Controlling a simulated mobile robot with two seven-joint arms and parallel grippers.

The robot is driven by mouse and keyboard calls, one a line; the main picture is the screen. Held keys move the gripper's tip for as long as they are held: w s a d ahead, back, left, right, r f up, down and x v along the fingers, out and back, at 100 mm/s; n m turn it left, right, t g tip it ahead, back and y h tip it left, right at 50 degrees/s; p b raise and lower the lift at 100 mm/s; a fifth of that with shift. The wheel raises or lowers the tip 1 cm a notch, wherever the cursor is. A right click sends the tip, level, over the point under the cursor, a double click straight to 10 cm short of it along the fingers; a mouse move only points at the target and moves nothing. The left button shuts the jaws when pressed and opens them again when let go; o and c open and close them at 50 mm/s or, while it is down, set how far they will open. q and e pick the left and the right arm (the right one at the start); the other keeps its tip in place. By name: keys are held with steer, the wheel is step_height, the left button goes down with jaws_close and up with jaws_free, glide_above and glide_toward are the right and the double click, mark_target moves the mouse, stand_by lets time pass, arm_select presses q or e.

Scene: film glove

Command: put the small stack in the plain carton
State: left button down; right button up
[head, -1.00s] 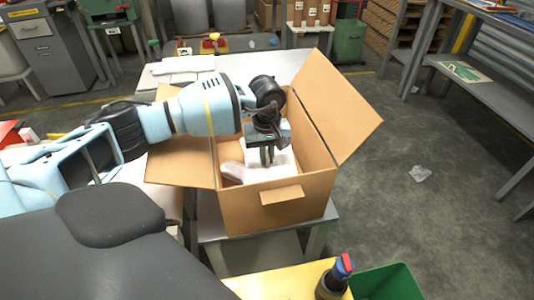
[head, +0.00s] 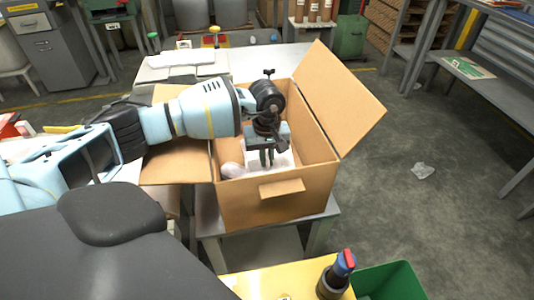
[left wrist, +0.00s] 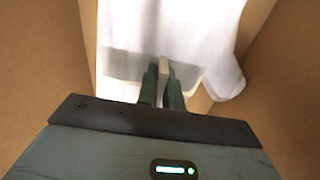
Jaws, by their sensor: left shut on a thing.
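The plain carton (head: 275,204) is an open brown cardboard box on a grey table, with its flaps spread outward. My left gripper (head: 266,163) points down inside the carton. Its narrow dark fingers are close together on a thin part of a white stack (head: 284,161), which also shows bright and washed out in the left wrist view (left wrist: 150,35). The gripper and carton wall hide much of the stack, so I cannot tell whether it touches the carton floor. A pale rounded piece (head: 232,170) lies to its left inside the carton. My right gripper is out of view.
The right flap (head: 338,100) stands up high beside my gripper. A white flat pile (head: 180,68) lies behind on the table.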

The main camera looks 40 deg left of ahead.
arm_select(q)
steer(key=shift+f+b, duration=0.45)
steer(key=shift+f, duration=0.55)
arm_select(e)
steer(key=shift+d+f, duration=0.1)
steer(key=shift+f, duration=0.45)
